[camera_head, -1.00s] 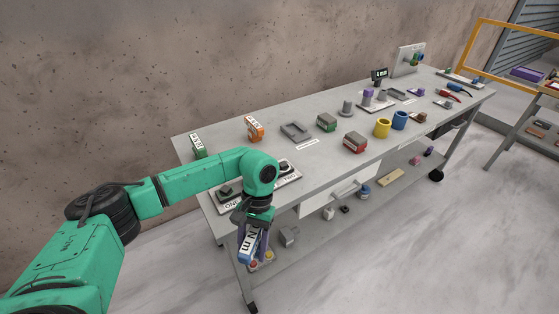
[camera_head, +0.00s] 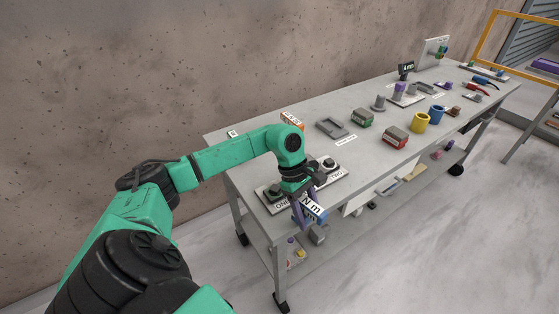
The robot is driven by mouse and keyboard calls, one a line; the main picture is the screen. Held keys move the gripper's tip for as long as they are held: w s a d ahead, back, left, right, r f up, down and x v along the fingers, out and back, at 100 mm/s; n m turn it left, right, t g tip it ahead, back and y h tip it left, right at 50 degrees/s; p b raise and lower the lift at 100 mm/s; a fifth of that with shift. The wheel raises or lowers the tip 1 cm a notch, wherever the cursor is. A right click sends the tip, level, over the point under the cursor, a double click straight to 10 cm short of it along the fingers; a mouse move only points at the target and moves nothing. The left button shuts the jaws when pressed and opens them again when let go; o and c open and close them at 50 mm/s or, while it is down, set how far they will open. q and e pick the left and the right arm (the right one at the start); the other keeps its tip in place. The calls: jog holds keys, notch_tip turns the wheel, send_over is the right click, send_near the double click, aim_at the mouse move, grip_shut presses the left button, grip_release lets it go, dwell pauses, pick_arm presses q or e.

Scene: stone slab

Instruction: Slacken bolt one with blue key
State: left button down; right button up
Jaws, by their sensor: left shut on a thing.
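The wrist overlaps part of this plate; whether the key touches anything there cannot be told. A second bolt (camera_head: 329,163) stands at the plate's "TWO" end. My right gripper is not in view.
A lower shelf holds small items.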

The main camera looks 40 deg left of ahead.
pick_arm(q)
jog(key=a+n+t, duration=0.1)
jog(key=n, duration=0.1)
jog(key=a+r+n+t, duration=0.1)
jog(key=a+n, duration=0.1)
jog(key=a+n+t, duration=0.1)
jog(key=n, duration=0.2)
jog(key=shift+w+a+r+y, duration=0.3)
jog(key=shift+a, duration=0.05)
jog(key=a+n, duration=0.1)
jog(key=n, duration=0.1)
jog(key=w+a+r+n+t+y, duration=0.1)
jog(key=n, duration=0.1)
jog(key=a+r+n+b, duration=0.1)
jog(key=a+n, duration=0.1)
jog(key=shift+w+t+y, duration=0.15)
jog(key=shift+t+y, duration=0.15)
jog(key=shift+t, duration=0.1)
jog(key=w+a+r+n+y, duration=0.1)
jog(key=a+r+n+y, duration=0.2)
jog(key=n, duration=0.5)
jog(key=shift+w+a+r+n+y, duration=0.35)
jog(key=shift+a+r, duration=0.25)
jog(key=shift+a, duration=0.4)
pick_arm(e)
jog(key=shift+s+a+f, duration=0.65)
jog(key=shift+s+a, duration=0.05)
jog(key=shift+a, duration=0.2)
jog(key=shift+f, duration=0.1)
